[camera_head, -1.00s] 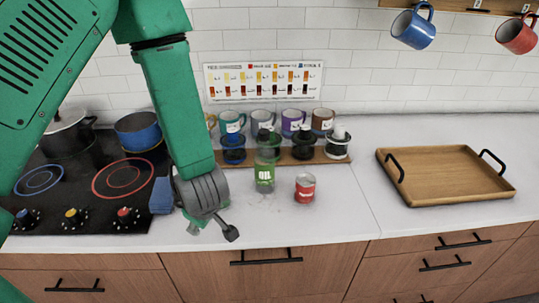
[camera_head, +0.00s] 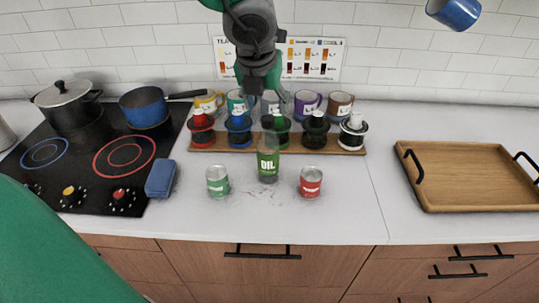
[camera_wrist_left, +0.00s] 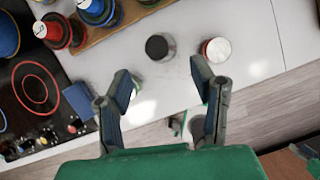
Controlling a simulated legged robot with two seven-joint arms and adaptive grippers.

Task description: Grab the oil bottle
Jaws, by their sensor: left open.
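My left gripper (camera_head: 259,83) is raised at the top middle of the head view, apart from the bottle. In the left wrist view its two fingers (camera_wrist_left: 163,90) are spread with nothing between them. Beyond them, a round dark top (camera_wrist_left: 158,47) appears to be the bottle from above, left of the red can (camera_wrist_left: 217,50). My right gripper is not in view.
A wooden rack (camera_head: 205,142) of jars stands behind the bottle, with several mugs (camera_head: 305,103) behind it. A blue pan (camera_head: 147,108) and pot (camera_head: 68,106) are on the stove at left. A wooden tray (camera_head: 460,178) lies at right.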

